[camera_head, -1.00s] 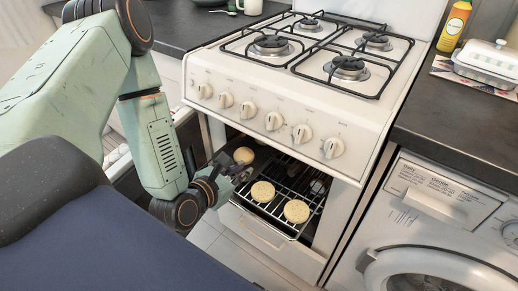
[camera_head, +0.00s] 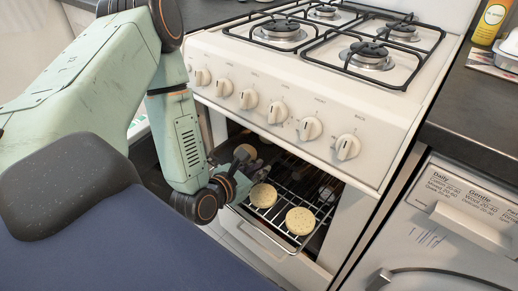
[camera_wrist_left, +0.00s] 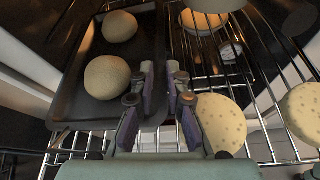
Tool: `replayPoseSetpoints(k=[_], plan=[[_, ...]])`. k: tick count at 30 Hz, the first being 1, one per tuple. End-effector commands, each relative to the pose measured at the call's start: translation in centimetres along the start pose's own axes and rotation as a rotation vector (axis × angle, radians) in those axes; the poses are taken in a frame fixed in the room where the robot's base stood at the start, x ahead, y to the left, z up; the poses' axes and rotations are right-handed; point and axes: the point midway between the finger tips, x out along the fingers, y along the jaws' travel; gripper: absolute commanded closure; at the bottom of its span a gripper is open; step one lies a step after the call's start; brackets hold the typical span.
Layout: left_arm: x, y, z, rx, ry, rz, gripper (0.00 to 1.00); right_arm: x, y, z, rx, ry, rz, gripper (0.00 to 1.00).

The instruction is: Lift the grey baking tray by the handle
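The grey baking tray (camera_wrist_left: 115,75) lies on the oven rack, on the left in the left wrist view, with two round pale buns on it. In the head view it is mostly hidden behind my left gripper (camera_head: 245,170), which reaches into the open oven. In the left wrist view my left gripper (camera_wrist_left: 161,75) has its two fingers close together, on either side of the tray's right edge. A narrow gap shows between the fingertips. I cannot tell whether they grip the rim. No separate handle is clear. My right gripper is not in view.
The wire rack (camera_wrist_left: 265,115) beside the tray bears several more round buns (camera_head: 300,221). The white cooker (camera_head: 290,80) with its row of knobs overhangs the oven opening. A washer (camera_head: 450,230) stands to the right under the dark counter (camera_head: 475,110).

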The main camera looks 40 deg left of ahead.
Motion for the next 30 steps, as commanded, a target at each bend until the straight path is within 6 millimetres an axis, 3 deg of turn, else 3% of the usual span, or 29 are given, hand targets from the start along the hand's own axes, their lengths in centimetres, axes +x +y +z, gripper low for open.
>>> replayPoseSetpoints(k=[12,20,25,30], plan=[[5.3,0.1,0.4,0.001,-0.002,-0.001,0.86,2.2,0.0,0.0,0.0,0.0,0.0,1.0],[5.7,0.2,0.6,0.0,-0.001,0.001,0.86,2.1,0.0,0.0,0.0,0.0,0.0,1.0],[5.7,0.2,0.6,0.0,-0.001,0.0,0.99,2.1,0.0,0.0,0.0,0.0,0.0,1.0],[5.6,0.2,0.6,0.0,0.0,0.0,1.0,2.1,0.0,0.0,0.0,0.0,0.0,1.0]])
